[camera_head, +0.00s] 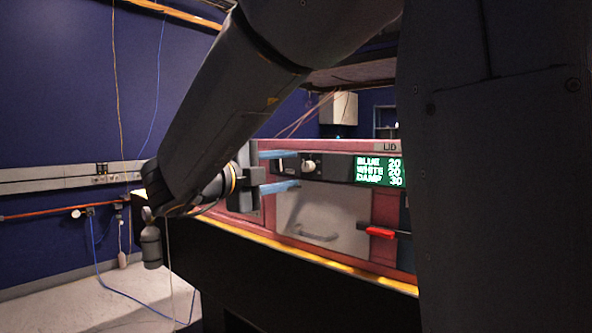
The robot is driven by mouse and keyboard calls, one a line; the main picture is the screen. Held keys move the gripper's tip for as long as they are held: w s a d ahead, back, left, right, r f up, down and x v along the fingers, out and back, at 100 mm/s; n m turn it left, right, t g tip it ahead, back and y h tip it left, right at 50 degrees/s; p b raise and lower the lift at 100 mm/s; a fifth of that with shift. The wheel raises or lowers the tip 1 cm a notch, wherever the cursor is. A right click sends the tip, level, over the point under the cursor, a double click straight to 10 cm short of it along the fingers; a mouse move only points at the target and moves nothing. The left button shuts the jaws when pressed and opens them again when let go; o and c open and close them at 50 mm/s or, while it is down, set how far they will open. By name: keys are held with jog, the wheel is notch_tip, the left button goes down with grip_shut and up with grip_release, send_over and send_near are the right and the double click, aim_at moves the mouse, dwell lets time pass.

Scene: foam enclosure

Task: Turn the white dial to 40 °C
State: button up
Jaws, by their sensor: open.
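The white dial (309,166) is a small pale knob on the dark strip of the pink foam enclosure's front. A display (379,171) to its right reads BLUE 20, WHITE 20, DAMP 30 in white on green. My gripper (298,169) points right along the front, its two blue fingers apart, one above and one below the dial's height. The fingertips end just left of the dial in the picture. Their depth gap to it is hard to judge, and I see nothing between them.
Below the dial is a grey panel (345,212) with a bar handle (314,236). A red handle (380,232) sticks out to its right. A LID label (388,147) sits above the display. A yellow edge (330,262) runs along the bottom. My arm hides part of the enclosure's left side.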

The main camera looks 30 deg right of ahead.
jog(key=shift+v, duration=1.3)
